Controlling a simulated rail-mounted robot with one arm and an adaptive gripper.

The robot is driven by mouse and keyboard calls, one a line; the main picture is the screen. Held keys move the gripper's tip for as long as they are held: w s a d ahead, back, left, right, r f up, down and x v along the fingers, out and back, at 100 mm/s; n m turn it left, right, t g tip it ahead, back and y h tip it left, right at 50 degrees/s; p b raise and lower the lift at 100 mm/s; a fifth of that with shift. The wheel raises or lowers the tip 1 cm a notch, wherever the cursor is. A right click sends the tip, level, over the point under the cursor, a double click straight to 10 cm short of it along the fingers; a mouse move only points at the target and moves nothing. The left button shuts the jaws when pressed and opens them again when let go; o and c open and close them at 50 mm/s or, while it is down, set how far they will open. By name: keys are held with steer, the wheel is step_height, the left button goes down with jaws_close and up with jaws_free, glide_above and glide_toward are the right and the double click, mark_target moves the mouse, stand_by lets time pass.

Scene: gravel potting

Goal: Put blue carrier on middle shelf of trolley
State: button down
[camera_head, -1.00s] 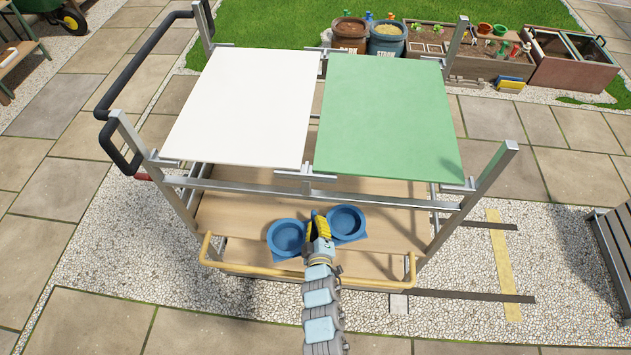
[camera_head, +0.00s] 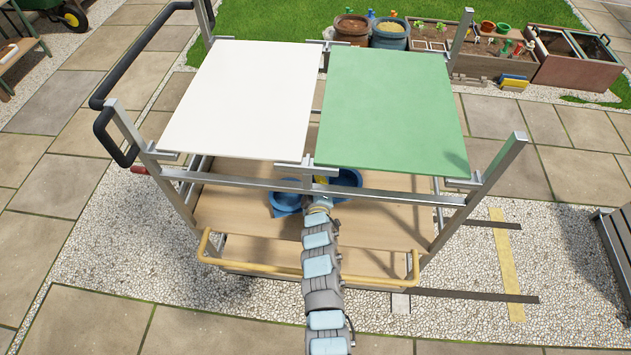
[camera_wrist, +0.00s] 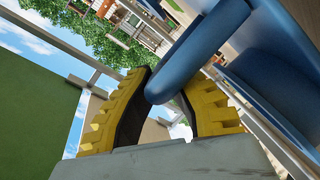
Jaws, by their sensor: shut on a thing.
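The blue carrier (camera_head: 286,201) has two round cup-like holders and shows in the head view under the front edge of the trolley's top panels. My arm and a top panel hide part of it. My gripper (camera_head: 321,181) is beside it, between the two holders. In the wrist view the yellow fingers of my gripper (camera_wrist: 165,108) are shut on the blue carrier's bar (camera_wrist: 198,50). The trolley's middle shelf (camera_head: 400,213) is a pale wooden board below the panels, and the carrier is over it. Whether the carrier touches the board cannot be told.
A white panel (camera_head: 245,98) and a green panel (camera_head: 390,115) cover the trolley's top. A yellow rail (camera_head: 240,265) edges the lower front. The wooden board is clear to the right of the carrier.

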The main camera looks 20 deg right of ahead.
steer(key=shift+r+b+x, duration=0.1)
steer(key=shift+b+x, duration=0.1)
steer(key=shift+x, duration=0.45)
steer(key=shift+r+b+x, duration=0.15)
steer(key=shift+x, duration=0.5)
steer(key=shift+f+b, duration=1.05)
steer(key=shift+f, duration=0.7)
steer(key=shift+f, duration=0.1)
steer(key=c, duration=1.2)
jaws_free()
steer(key=shift+c, duration=0.2)
steer(key=shift+s+a+r+p, duration=0.25)
steer(key=shift+s+r+p, duration=0.1)
steer(key=shift+s+p, duration=0.2)
steer(key=p+v, duration=0.3)
steer(key=v, duration=0.7)
steer(key=shift+s+a, duration=0.15)
steer(key=shift+s, duration=0.2)
